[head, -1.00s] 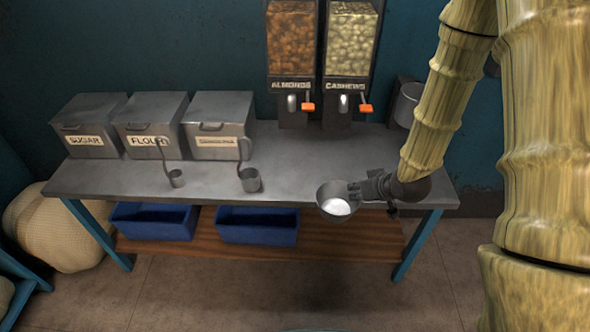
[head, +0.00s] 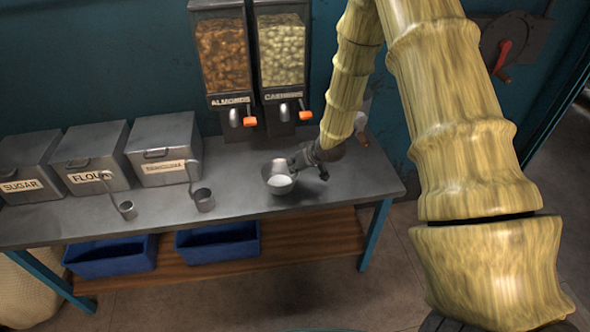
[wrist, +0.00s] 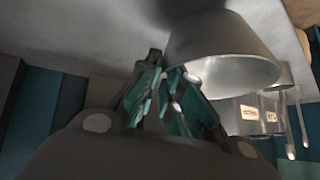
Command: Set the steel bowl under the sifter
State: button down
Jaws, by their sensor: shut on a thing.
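The steel bowl (head: 279,190) with white stuff inside is over the right part of the grey table, in front of the nut dispensers. My gripper (head: 295,163) is shut on its right rim. I cannot tell whether the bowl touches the table. In the wrist view the bowl (wrist: 225,50) fills the upper right, beside the gripper's fingers (wrist: 165,95). Behind my arm, a pale grey thing (head: 364,103) shows in part by the wall; it may be the sifter, but my arm hides most of it.
Almond (head: 221,55) and cashew (head: 282,45) dispensers stand at the back. Labelled bins (head: 163,135) line the left, with two scoops (head: 204,201) before them. Blue crates (head: 218,240) sit on the lower shelf. A wall plate with a red handle (head: 503,55) is at far right.

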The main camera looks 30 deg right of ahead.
aim_at(280, 178)
jog(key=shift+w, duration=0.35)
jog(key=shift+d+f+p, duration=0.1)
jog(key=shift+f+p, duration=0.5)
jog(key=shift+f, duration=1.2)
jog(key=shift+f, duration=0.1)
jog(key=c, duration=1.6)
grip_release()
jog(key=shift+o, duration=0.2)
